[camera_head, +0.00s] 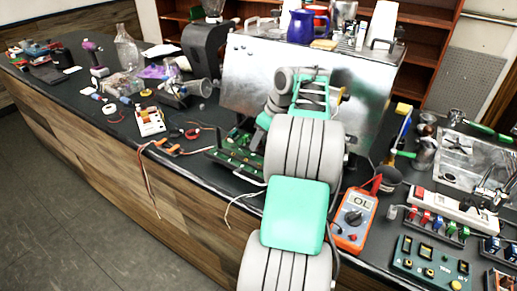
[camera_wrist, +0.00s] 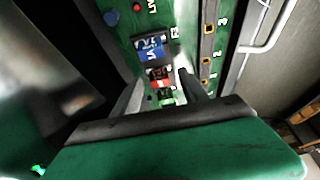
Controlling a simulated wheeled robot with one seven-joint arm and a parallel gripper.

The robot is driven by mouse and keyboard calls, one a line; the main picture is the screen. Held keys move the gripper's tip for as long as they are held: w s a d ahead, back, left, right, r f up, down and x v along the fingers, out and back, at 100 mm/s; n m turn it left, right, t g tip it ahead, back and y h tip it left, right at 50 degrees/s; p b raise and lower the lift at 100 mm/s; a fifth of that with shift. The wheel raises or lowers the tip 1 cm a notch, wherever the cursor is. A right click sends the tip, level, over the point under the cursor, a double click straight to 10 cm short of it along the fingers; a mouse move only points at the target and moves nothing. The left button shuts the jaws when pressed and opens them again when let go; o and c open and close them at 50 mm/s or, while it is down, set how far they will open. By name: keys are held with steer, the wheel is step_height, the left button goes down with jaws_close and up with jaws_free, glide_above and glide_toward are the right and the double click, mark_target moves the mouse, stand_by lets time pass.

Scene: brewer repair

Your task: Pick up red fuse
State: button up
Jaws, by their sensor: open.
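In the wrist view, a small red fuse (camera_wrist: 159,74) sits upright on a green circuit board (camera_wrist: 122,35), between a blue fuse (camera_wrist: 152,48) and a green fuse (camera_wrist: 166,97). My gripper (camera_wrist: 162,88) is open, with one finger on each side near the red and green fuses. I cannot tell whether the fingers touch either one. In the head view, a green board (camera_head: 236,152) lies at the foot of the metal brewer (camera_head: 249,75). My arm hides my fingertips and the red fuse there.
An orange multimeter (camera_head: 354,216) lies on the dark counter to the right of my arm. A strip with colored parts (camera_head: 438,222) and a green panel (camera_head: 432,262) lie farther right. Cables, a white and orange box (camera_head: 150,121) and tools lie on the left.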

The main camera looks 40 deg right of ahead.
steer(key=shift+c, duration=0.4)
jaws_close()
